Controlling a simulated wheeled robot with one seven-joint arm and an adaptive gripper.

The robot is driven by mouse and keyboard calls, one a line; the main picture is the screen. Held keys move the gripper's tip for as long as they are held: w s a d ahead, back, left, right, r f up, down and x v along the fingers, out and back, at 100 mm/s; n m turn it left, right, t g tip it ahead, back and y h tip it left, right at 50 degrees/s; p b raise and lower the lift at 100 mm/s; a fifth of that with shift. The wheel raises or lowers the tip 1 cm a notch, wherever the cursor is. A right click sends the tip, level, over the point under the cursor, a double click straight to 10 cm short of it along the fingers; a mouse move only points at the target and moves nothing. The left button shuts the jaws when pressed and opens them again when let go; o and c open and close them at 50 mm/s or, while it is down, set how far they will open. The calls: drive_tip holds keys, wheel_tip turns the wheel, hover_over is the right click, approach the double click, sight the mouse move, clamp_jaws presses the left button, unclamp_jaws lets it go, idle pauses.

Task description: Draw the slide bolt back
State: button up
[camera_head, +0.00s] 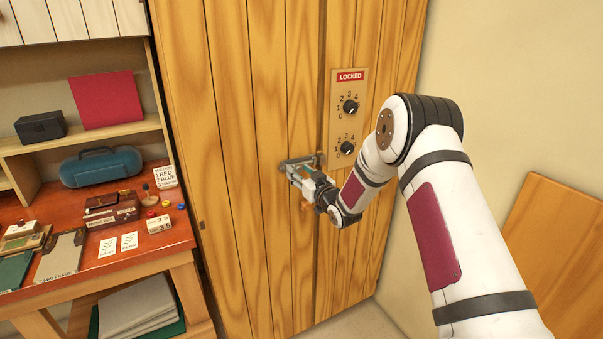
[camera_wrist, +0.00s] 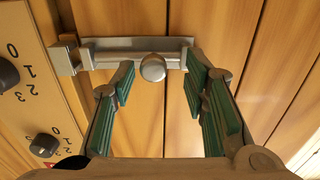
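The slide bolt (camera_head: 297,162) is a grey metal fitting on the wooden door (camera_head: 262,110), low beside the dial panel. In the wrist view its back plate (camera_wrist: 120,43) runs across the top. Its round knob (camera_wrist: 153,68) stands out from the bar, and a square metal block (camera_wrist: 65,55) is at the left end. My gripper (camera_head: 304,175) is at the bolt. The wrist view shows its green-padded fingers (camera_wrist: 160,82) open, one on each side of the knob, with gaps between pads and knob. The fingers partly cover the bolt in the head view.
A panel (camera_head: 348,112) with two dials and a red "LOCKED" sign (camera_head: 350,76) is above and right of the bolt. A red-topped workbench (camera_head: 110,262) with many small objects stands at left. A wooden board (camera_head: 555,240) leans at right.

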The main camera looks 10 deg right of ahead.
drive_tip(key=shift+s, duration=0.1)
drive_tip(key=v, duration=1.2)
drive_tip(key=s+d+r+m+g+h, duration=0.25)
drive_tip(key=s+r+g+h, duration=0.35)
drive_tip(key=s+r, duration=0.85)
drive_tip(key=s+a+r+g, duration=0.1)
drive_tip(key=s+g, duration=0.1)
drive_tip(key=s, duration=1.2)
drive_tip(key=s+r+m+g, duration=0.1)
drive_tip(key=s+r+g, duration=0.1)
drive_tip(key=s, duration=1.3)
drive_tip(key=shift+a+g, duration=0.4)
drive_tip(key=shift+g, duration=0.4)
